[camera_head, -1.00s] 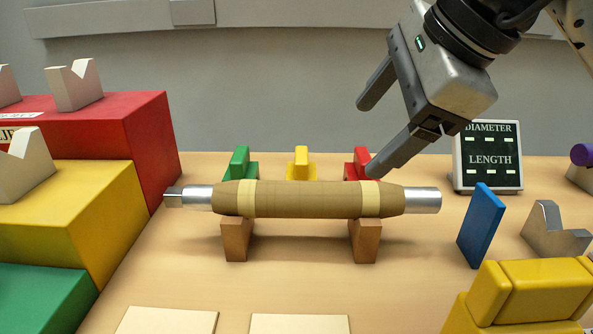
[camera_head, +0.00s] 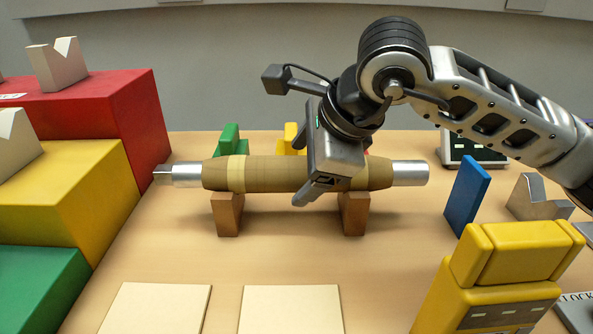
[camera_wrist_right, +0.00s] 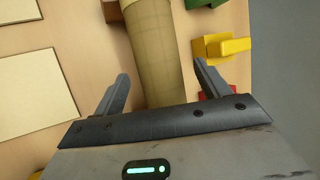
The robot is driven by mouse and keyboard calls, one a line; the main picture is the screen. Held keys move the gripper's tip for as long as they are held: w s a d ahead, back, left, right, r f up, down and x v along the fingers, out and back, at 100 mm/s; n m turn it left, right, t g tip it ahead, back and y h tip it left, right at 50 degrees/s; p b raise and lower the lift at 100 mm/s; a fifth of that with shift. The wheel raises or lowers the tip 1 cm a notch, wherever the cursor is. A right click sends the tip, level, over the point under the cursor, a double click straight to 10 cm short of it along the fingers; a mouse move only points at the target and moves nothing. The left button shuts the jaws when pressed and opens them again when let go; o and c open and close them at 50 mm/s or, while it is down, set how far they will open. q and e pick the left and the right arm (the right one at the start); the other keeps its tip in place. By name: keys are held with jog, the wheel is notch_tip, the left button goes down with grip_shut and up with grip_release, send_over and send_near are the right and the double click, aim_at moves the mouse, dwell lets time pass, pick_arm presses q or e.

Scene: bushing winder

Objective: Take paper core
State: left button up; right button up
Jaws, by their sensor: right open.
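The paper core (camera_head: 278,174) is a brown wrapped roll with paler bands and a silver shaft at each end. It lies level across two brown wooden supports (camera_head: 228,214). My right gripper (camera_head: 308,195) is over the right half of the core, with one finger showing on its near side; the far finger is hidden. In the right wrist view the core (camera_wrist_right: 160,50) runs between the two spread fingers of the right gripper (camera_wrist_right: 160,90), with gaps on both sides. My left gripper is not in view.
Green, yellow and red stepped blocks (camera_head: 75,185) stand at left. Green (camera_head: 230,140) and yellow (camera_head: 291,138) holders stand behind the core. A blue plate (camera_head: 465,195), a metal V-block (camera_head: 540,198) and a yellow machine (camera_head: 500,275) are at right. Two pale flat plates (camera_head: 290,310) lie in front.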

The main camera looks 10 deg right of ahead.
jog(key=shift+w+a+f, duration=0.15)
jog(key=shift+w+f, duration=0.15)
jog(key=shift+f, duration=0.2)
jog(key=c, duration=1.5)
jog(key=shift+r, duration=0.2)
grip_shut()
